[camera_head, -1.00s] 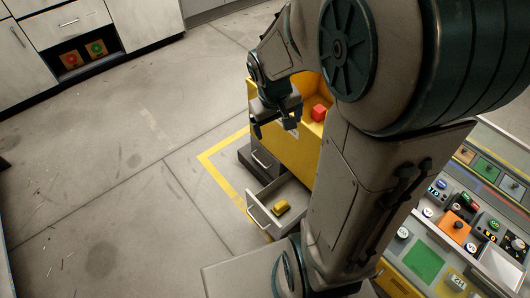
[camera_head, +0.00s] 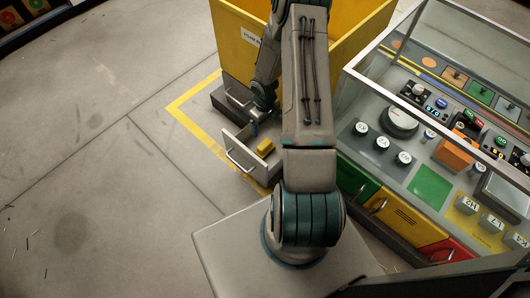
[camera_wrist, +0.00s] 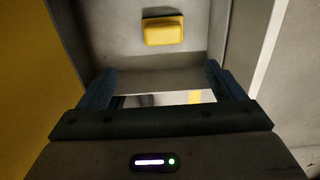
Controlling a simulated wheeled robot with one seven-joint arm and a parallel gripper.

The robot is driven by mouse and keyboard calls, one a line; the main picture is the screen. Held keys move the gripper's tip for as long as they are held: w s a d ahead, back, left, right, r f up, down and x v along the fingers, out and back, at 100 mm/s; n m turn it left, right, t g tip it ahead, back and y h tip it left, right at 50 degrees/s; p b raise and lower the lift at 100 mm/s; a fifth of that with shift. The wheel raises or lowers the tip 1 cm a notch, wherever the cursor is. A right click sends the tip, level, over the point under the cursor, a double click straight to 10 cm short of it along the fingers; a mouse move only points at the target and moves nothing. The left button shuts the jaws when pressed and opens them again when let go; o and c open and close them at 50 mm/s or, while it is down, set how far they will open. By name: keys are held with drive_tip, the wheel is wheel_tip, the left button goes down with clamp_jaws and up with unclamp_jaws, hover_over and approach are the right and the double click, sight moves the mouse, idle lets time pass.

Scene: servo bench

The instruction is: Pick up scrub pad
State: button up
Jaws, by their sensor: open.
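The scrub pad looks like a small yellow block with a dark underside; it lies in the open grey drawer (camera_head: 238,153) low on the yellow cabinet. In the head view the scrub pad (camera_head: 265,147) is near the drawer's right part. In the wrist view the scrub pad (camera_wrist: 163,30) is at the top centre, beyond the fingertips. My gripper (camera_wrist: 158,80) is open and empty, its two dark fingers apart, and the pad is not between them. In the head view the gripper (camera_head: 257,116) is partly hidden by my arm, close to the drawer's back edge.
The yellow cabinet (camera_head: 232,62) stands right behind the drawer. A control bench (camera_head: 402,178) with knobs, buttons and a glass-like cover is on the right. A yellow floor line (camera_head: 187,121) borders the cabinet.

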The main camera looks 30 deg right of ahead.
drive_tip(key=b, duration=0.3)
approach(266, 145)
drive_tip(key=f, duration=0.5)
drive_tip(key=shift+w, duration=0.4)
drive_tip(key=shift+s+f+b, duration=0.15)
drive_tip(key=shift+f+b, duration=0.65)
drive_tip(key=shift+f, duration=0.55)
drive_tip(key=shift+s+f+b, duration=0.15)
drive_tip(key=shift+f+b, duration=0.65)
drive_tip(key=shift+f, duration=0.6)
drive_tip(key=shift+r, duration=0.1)
drive_tip(key=shift+c, duration=0.3)
drive_tip(key=shift+d, duration=0.1)
drive_tip(key=c, duration=1)
